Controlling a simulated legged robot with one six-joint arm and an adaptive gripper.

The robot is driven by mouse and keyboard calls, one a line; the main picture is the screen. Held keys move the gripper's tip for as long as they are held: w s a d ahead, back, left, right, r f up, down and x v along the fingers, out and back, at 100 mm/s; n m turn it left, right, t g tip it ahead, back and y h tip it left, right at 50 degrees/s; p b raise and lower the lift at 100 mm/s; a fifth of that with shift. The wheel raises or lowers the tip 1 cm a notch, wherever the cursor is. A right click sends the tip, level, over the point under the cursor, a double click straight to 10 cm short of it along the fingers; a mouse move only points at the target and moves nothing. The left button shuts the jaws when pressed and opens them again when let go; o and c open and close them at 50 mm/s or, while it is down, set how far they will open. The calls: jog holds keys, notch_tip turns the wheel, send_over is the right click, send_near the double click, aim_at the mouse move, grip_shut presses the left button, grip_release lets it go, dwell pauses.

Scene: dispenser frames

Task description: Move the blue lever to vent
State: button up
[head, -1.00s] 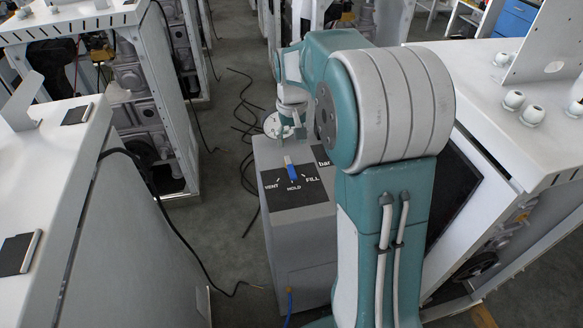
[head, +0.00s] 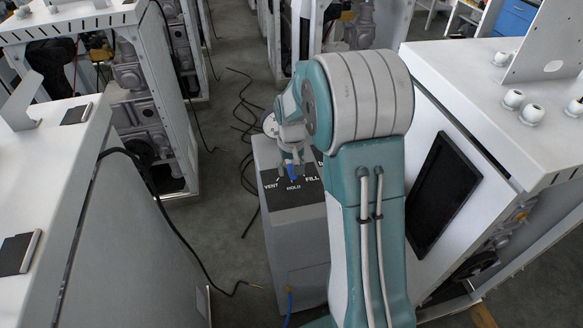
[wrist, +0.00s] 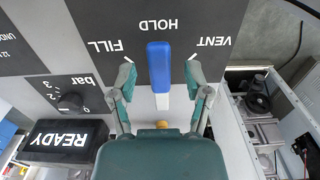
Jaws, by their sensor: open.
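The blue lever (wrist: 159,67) stands in the middle of the wrist view on a dark panel (wrist: 208,18). Its blue end lies at the HOLD mark, with a white part below it. In the wrist view VENT is to its right and FILL to its left. The lever also shows in the head view (head: 292,172), partly hidden by my gripper (head: 291,158). In the wrist view my gripper (wrist: 160,78) is open, with one finger on each side of the lever. A gap shows between each finger and the lever.
A black READY block (wrist: 66,140) and a small dark bar knob (wrist: 70,101) are on the same top. In the head view, white cabinets (head: 500,60) stand close on both sides. Loose black cables (head: 240,130) lie on the floor behind the grey dispenser box (head: 290,240).

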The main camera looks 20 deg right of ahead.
grip_shut()
jog(key=shift+a+m, duration=0.15)
jog(key=shift+m, duration=0.15)
jog(key=a+m, duration=0.1)
jog(key=m, duration=0.2)
jog(key=shift+w+a, duration=0.3)
jog(key=shift+a, duration=0.05)
jog(key=shift+w+a+m, duration=0.35)
jog(key=shift+a+m, duration=0.05)
jog(key=shift+m, duration=0.7)
jog(key=shift+w+a+m, duration=0.35)
jog(key=shift+m, duration=0.75)
grip_release()
jog(key=shift+f, duration=0.1)
jog(key=shift+w+a, duration=0.1)
